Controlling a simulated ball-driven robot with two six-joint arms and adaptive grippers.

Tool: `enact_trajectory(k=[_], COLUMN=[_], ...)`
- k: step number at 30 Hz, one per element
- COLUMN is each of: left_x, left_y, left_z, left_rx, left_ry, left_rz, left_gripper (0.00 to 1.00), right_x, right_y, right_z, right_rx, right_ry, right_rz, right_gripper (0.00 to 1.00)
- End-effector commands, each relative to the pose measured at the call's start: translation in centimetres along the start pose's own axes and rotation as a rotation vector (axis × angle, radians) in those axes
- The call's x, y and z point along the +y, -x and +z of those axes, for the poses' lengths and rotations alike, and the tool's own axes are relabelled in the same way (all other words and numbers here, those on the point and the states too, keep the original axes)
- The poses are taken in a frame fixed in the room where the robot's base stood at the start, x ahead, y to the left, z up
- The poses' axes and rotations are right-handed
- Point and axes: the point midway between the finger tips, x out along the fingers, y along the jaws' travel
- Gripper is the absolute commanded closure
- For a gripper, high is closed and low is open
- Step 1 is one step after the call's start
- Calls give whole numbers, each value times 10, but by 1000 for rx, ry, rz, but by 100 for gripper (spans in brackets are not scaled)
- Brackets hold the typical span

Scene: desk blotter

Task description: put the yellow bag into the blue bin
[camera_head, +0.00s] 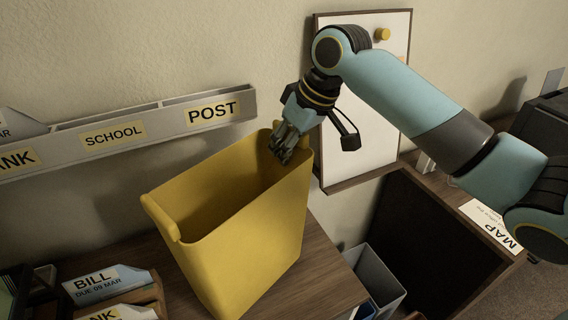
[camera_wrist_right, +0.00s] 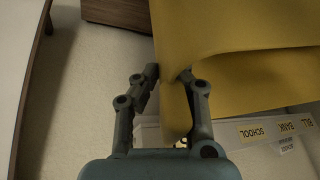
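The yellow bag (camera_head: 240,240) is a large, open-topped, stiff-looking yellow holder in the middle of the head view. It looks tilted, and I cannot tell whether its base rests on the wooden top. It also fills the upper right of the right wrist view (camera_wrist_right: 215,40). My right gripper (camera_head: 283,157) is at its far right rim. In the right wrist view its fingers (camera_wrist_right: 172,77) close around the yellow edge. My left gripper is not in view.
A wall rack (camera_head: 120,132) labelled SCHOOL and POST runs behind the bag at left. A whiteboard (camera_head: 365,135) with a yellow magnet hangs behind my right arm. A dark open wooden compartment (camera_head: 420,240) is at right. Letters marked BILL (camera_head: 105,284) lie at lower left.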

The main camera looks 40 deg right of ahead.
Motion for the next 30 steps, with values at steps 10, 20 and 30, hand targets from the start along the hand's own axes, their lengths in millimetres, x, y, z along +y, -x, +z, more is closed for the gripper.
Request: enact_trajectory(k=[10, 20, 30], left_x=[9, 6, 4], left_y=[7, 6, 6], left_z=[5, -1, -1], left_rx=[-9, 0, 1], left_ry=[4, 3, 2], left_rz=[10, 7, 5], left_gripper=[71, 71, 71], right_x=[4, 5, 5], right_y=[-37, -40, -40], right_z=[15, 16, 16], right_rx=[-1, -1, 0], right_ry=[-1, 0, 0], right_rz=[0, 0, 1], right_gripper=[100, 100, 71])
